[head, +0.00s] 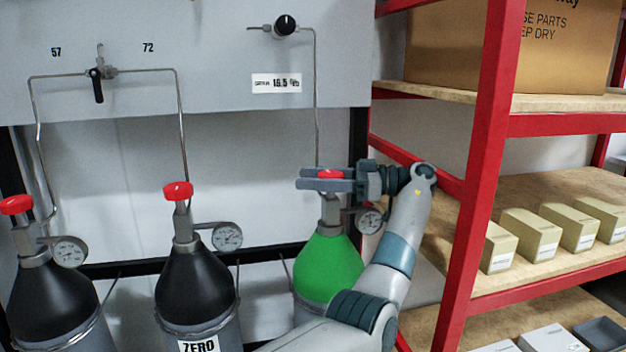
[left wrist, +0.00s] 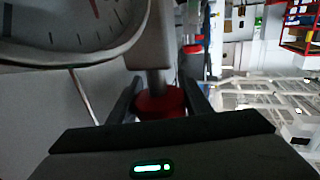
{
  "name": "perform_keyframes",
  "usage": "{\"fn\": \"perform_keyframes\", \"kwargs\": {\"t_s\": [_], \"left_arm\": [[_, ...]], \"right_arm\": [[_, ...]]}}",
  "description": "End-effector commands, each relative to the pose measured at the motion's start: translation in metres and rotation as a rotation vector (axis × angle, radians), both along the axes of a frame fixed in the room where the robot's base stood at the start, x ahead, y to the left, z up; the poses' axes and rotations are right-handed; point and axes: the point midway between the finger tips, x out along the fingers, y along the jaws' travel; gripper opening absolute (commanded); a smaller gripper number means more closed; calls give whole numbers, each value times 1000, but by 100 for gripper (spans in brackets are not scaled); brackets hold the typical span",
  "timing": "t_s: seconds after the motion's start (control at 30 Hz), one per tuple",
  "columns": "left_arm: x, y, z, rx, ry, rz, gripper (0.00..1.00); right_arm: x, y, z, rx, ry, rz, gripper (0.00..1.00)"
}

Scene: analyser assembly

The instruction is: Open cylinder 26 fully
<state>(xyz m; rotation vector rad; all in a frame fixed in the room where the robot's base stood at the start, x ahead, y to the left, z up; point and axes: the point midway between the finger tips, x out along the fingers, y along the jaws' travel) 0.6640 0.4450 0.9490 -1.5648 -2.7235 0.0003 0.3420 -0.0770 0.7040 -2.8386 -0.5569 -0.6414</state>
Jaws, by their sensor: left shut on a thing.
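A green-shouldered cylinder (head: 328,268) stands at the right of the row, with a red valve knob (head: 330,174) on top and a round gauge (head: 369,220) at its side. Its number is not visible; my arm covers its lower part. My left gripper (head: 322,180) reaches in from the right and is shut on that red knob, one finger on each side. In the left wrist view the red knob (left wrist: 160,103) sits between the fingers, and the gauge (left wrist: 75,25) is close at upper left. My right gripper is not in view.
Two black cylinders with red knobs stand to the left, the middle one (head: 196,280) labelled ZERO. Thin pipes run up to a grey panel (head: 210,50) with a black-handled valve (head: 97,80) and a black knob (head: 286,25). A red-framed shelf (head: 490,150) with boxes stands close right.

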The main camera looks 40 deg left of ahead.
Motion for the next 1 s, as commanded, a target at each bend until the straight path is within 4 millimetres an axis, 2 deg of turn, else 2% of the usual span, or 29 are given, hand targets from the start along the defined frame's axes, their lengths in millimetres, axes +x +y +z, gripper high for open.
{"fn": "perform_keyframes", "kwargs": {"t_s": [0.1,0.13,0.2,0.67,1.0], "left_arm": [[1,1,4,5,-2,-4,22],[1,1,4,5,-2,-4,47],[1,1,4,5,-2,-3,63],[1,0,1,0,-1,-14,63],[4,1,1,0,-1,-130,63]], "right_arm": [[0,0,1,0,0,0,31],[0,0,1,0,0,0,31],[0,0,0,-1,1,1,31],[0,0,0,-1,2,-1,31],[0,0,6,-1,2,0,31]]}}
